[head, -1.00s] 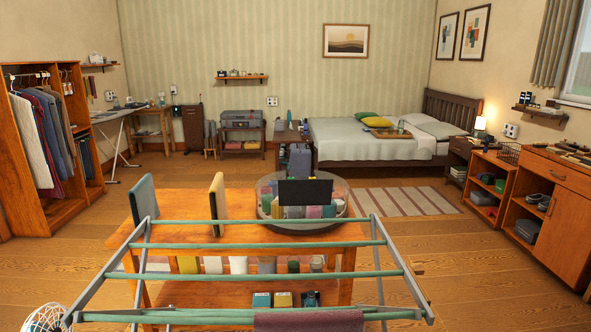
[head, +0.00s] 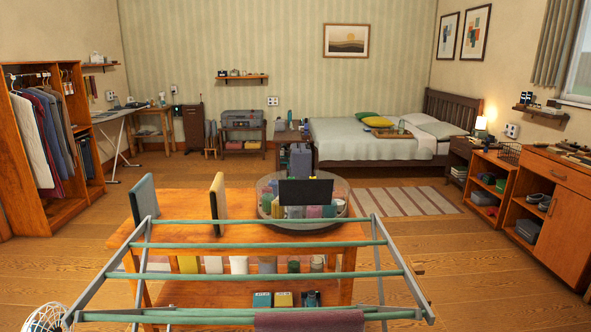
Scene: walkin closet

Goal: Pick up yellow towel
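No yellow item is plainly a towel. On the lower shelf of the wooden table stands a yellow item (head: 188,264), partly hidden behind the drying rack bars. A small flat yellow item (head: 283,299) lies nearer on that shelf. A round bin (head: 340,221) on the tabletop holds several rolled cloths in pink, white and teal, partly covered by a dark panel. A mauve towel (head: 310,321) hangs on the nearest rack bar, cut off by the bottom edge. Neither of my grippers is in view.
The drying rack (head: 260,246) stands close in front, before the wooden table (head: 185,205). Two upright boards stand on the tabletop. A wardrobe is at left, a bed (head: 360,140) at back, and cabinets (head: 560,210) at right. Floor between is open.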

